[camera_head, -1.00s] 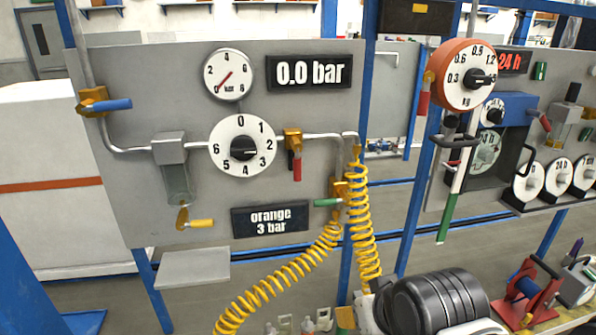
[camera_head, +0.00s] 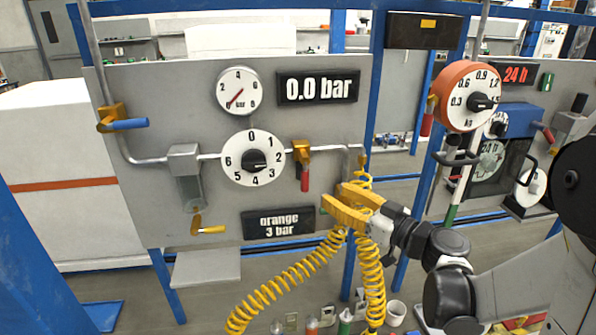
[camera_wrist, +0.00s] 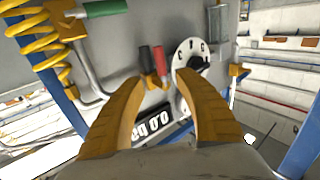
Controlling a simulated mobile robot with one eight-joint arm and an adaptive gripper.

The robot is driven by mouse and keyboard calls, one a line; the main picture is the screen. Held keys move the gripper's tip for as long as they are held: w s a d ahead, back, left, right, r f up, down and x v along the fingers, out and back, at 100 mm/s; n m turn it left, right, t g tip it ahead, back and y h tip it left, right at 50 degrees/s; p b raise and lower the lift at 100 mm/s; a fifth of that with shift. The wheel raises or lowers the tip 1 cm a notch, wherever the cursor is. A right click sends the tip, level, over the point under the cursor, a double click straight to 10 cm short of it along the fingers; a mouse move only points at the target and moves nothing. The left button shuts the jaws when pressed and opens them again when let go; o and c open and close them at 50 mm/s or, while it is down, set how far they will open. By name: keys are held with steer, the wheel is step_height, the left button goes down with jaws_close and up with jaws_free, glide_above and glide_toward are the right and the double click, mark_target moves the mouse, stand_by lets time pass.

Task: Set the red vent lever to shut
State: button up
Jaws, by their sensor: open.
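A red lever (camera_head: 305,179) hangs straight down from a brass valve (camera_head: 301,152) on the grey panel, right of the numbered dial. In the wrist view the red lever (camera_wrist: 159,60) shows beyond my fingers, with a dark shape beside it. A second red lever (camera_head: 428,117) hangs left of the orange gauge on the right-hand panel. I read no vent label. My gripper (camera_head: 332,195) is open and empty, below and right of the first red lever and apart from it. In the wrist view its fingers (camera_wrist: 158,82) spread below that lever.
Yellow coiled hoses (camera_head: 371,270) hang behind and below my gripper. A green lever (camera_wrist: 105,9) shows in the wrist view. The dial (camera_head: 253,159), blue lever (camera_head: 128,124) and yellow lever (camera_head: 211,229) are on the panel. The display (camera_head: 318,87) reads 0.0 bar.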

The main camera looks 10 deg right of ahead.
mark_target(308, 181)
steer(key=b+x, duration=0.1)
steer(key=x, duration=0.9)
steer(key=shift+w+a, duration=0.25)
jaws_close()
